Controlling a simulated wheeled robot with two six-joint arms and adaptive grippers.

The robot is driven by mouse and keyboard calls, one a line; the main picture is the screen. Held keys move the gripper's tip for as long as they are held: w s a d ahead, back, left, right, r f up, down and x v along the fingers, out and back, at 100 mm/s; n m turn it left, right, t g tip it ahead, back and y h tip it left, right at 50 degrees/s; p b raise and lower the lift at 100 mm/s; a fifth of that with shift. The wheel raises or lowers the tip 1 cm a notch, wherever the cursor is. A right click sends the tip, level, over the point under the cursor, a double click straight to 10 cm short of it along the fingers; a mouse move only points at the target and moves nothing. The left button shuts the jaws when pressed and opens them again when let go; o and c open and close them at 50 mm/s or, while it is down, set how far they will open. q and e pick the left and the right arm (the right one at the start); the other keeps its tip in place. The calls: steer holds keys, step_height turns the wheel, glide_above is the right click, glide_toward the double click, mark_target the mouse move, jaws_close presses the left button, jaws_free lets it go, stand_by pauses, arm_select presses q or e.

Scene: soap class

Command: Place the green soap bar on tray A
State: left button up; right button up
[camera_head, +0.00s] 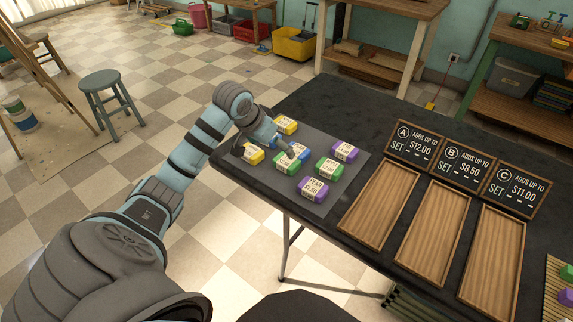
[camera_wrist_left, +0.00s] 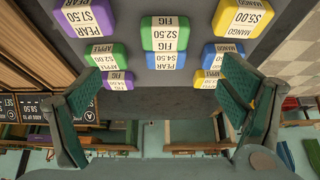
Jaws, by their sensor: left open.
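Two green soap bars lie on the dark grey mat: one labelled fig (camera_head: 286,163), at the mat's front middle, and one labelled apple (camera_head: 328,169), farther right. In the left wrist view the fig bar (camera_wrist_left: 163,35) is at top centre and the apple bar (camera_wrist_left: 107,55) is left of it. Tray A (camera_head: 381,205) is an empty wooden tray below sign A, right of the mat. My left gripper (camera_head: 262,145) is open and empty over the mat's left part. Its two fingers (camera_wrist_left: 160,90) stand wide apart in the wrist view. My right gripper is out of view.
Yellow bars (camera_head: 252,154), a blue bar (camera_head: 300,150) and purple bars (camera_head: 313,189) lie close around the green ones. Empty trays B (camera_head: 433,232) and C (camera_head: 492,262) stand right of tray A. Signs (camera_head: 414,145) stand behind the trays.

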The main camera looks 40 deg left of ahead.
mark_target(286, 161)
arm_select(q)
steer(key=b+x, duration=0.1)
steer(key=x, duration=0.3)
steer(key=b+x, duration=0.2)
steer(key=x, duration=0.3)
steer(key=b+x, duration=0.2)
steer(key=x, duration=0.2)
steer(key=shift+a+f, duration=0.35)
steer(key=shift+a, duration=0.05)
steer(key=shift+w, duration=0.1)
steer(key=shift+r, duration=0.1)
steer(key=c, duration=1.4)
